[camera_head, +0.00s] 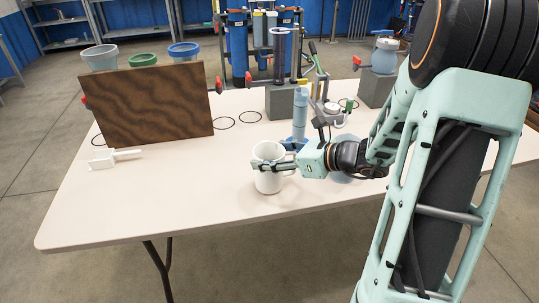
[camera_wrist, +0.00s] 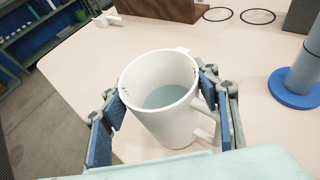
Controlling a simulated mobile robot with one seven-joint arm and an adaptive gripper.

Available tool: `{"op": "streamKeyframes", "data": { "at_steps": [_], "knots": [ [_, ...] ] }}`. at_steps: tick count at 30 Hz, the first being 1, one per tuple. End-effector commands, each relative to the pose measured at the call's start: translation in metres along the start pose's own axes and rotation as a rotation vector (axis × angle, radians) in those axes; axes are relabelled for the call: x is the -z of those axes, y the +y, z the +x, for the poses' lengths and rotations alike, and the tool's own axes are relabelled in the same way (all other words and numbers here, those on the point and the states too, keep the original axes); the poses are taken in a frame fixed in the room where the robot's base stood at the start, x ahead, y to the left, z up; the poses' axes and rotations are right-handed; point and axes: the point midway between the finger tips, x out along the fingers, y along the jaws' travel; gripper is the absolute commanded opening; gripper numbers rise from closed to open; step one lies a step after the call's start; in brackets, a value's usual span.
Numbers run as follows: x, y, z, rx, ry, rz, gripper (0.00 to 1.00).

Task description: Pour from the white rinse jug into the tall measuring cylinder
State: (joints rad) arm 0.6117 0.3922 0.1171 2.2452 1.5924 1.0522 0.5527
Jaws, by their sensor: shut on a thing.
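The white rinse jug (camera_head: 268,182) is upright near the table's middle. My gripper (camera_head: 270,163) is shut on it, one finger on each side. In the wrist view the jug (camera_wrist: 165,128) is open at the top, with grey-blue liquid inside and its handle at the right. I cannot tell whether its bottom touches the table. A tall slim blue-grey cylinder (camera_head: 300,108) on a round blue foot, seemingly the measuring cylinder, stands just behind my gripper. Its foot (camera_wrist: 292,92) and lower part show at the right of the wrist view; its top is cut off there.
A purple-tinted tube (camera_head: 282,52) stands on a grey block (camera_head: 287,103) behind. A brown board (camera_head: 150,103) stands at back left, with several tubs behind it. A white scoop (camera_head: 115,158) lies left. Black rings (camera_head: 223,122) lie behind. The table's front left (camera_head: 150,205) is clear.

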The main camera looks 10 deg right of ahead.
Motion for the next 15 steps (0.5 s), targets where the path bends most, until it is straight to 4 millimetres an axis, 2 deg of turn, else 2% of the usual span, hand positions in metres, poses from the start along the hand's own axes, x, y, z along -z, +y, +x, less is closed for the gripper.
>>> {"op": "streamKeyframes", "data": {
  "at_steps": [11, 12, 15],
  "knots": [
    [0.0076, 0.0000, 0.0033, 0.000, -0.001, 0.000, 0.26],
    [0.0065, 0.0000, 0.0029, 0.000, -0.001, 0.000, 0.60],
    [0.0064, 0.0000, 0.0028, 0.000, -0.001, 0.000, 0.71]
  ]
}}
